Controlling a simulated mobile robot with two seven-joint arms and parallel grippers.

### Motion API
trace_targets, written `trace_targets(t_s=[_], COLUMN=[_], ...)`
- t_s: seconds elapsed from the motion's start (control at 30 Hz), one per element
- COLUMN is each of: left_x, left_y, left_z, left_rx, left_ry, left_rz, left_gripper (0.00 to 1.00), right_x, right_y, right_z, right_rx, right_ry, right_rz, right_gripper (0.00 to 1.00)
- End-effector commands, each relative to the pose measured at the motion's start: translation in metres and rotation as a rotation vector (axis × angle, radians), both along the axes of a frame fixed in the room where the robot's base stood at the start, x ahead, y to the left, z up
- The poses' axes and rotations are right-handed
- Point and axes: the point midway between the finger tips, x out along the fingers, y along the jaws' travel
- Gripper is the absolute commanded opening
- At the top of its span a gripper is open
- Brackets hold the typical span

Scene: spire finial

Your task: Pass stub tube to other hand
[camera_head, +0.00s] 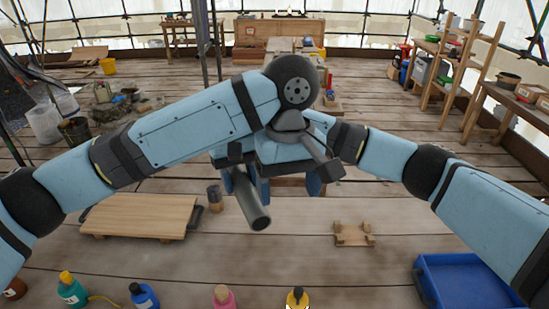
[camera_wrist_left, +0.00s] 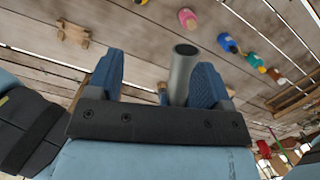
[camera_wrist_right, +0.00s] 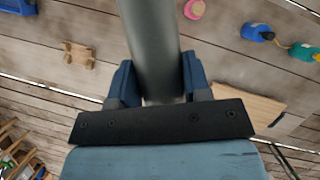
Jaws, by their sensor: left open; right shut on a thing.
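The stub tube (camera_head: 252,203) is a plain grey hollow cylinder, tilted, its open lower end toward me in the head view. My right gripper (camera_head: 244,182) is shut on it; the right wrist view shows the tube (camera_wrist_right: 150,45) between both blue fingers (camera_wrist_right: 152,88). My left gripper (camera_head: 289,185) is open beside it, to the right in the head view. In the left wrist view, the tube (camera_wrist_left: 181,78) shows between the left fingers (camera_wrist_left: 157,80), close to the right-hand one. I cannot tell whether they touch. My arms cross and hide the tube's upper part.
A wooden board (camera_head: 140,215) lies at left, with a small dark cylinder (camera_head: 215,198) beside it. A small wooden cradle (camera_head: 354,235) stands front right, near a blue tray (camera_head: 465,282). Several bottles, including a pink one (camera_head: 224,298), line the near edge. Floor around the cradle is clear.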

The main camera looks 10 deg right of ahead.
Motion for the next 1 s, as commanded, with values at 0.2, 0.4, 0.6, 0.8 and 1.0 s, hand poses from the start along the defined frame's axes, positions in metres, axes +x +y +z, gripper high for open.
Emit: trace_targets(t_s=[0.2, 0.4, 0.6, 0.8, 1.0], left_x=[0.017, 0.02, 0.02, 0.018, 0.017], left_y=[0.015, 0.02, 0.026, 0.033, 0.039], left_z=[0.033, 0.035, 0.006, -0.032, -0.062], left_rx=[0.146, 0.182, 0.183, 0.182, 0.181], left_ry=[-0.084, -0.102, -0.101, -0.101, -0.101], left_rz=[0.097, 0.125, 0.125, 0.124, 0.124], left_gripper=[0.74, 0.74, 0.74, 0.74, 0.74], right_x=[0.0, 0.0, 0.0, 0.0, 0.0], right_y=[0.0, 0.0, 0.0, 0.0, 0.0], right_z=[0.0, 0.0, 0.001, 0.001, 0.001], right_rx=[0.0, 0.0, 0.0, 0.0, 0.0], right_ry=[-0.001, -0.001, -0.001, 0.0, -0.001], right_rz=[0.0, 0.0, 0.0, 0.0, 0.0], right_gripper=[0.11, 0.11, 0.11, 0.11, 0.11])
